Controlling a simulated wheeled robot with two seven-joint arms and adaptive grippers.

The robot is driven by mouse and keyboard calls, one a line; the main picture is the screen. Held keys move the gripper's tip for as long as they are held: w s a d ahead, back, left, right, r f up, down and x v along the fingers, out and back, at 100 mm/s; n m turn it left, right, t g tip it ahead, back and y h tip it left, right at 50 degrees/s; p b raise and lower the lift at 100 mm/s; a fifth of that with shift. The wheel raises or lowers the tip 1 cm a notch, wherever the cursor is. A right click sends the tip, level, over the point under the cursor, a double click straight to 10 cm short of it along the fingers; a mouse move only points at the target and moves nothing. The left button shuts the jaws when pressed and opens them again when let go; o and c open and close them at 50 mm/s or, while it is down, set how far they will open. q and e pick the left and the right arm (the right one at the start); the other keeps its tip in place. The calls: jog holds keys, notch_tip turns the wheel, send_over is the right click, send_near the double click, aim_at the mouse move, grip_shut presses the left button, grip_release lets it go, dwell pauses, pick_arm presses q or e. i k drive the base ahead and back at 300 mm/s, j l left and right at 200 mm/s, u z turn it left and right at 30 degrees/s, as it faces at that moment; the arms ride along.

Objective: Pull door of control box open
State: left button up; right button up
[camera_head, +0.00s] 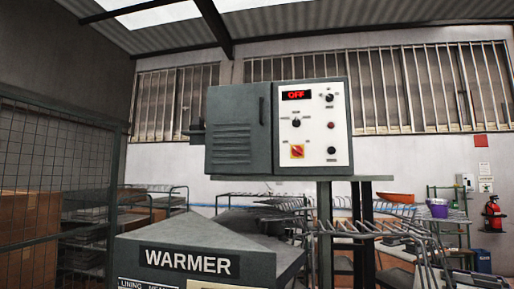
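The control box (278,128) is a dark grey cabinet on a post, a little right of the middle of the head view. Its door (239,131), on the left half, has louvre slots and a dark upright handle (262,110) near its right edge. The door looks shut. The right half is a white panel (315,125) with knobs, a red-and-yellow switch (297,151) and a red "OFF" display (297,95). Neither of my grippers shows in this view.
A grey machine marked "WARMER" (190,262) stands low in front, left of the post. Metal racks (385,228) stand at the lower right. A mesh fence (50,170) is at the left. A fire extinguisher (493,213) is at the far right.

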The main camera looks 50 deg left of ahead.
aim_at(239, 130)
jog(key=u, duration=1.75)
jog(key=k+l+z, duration=0.25)
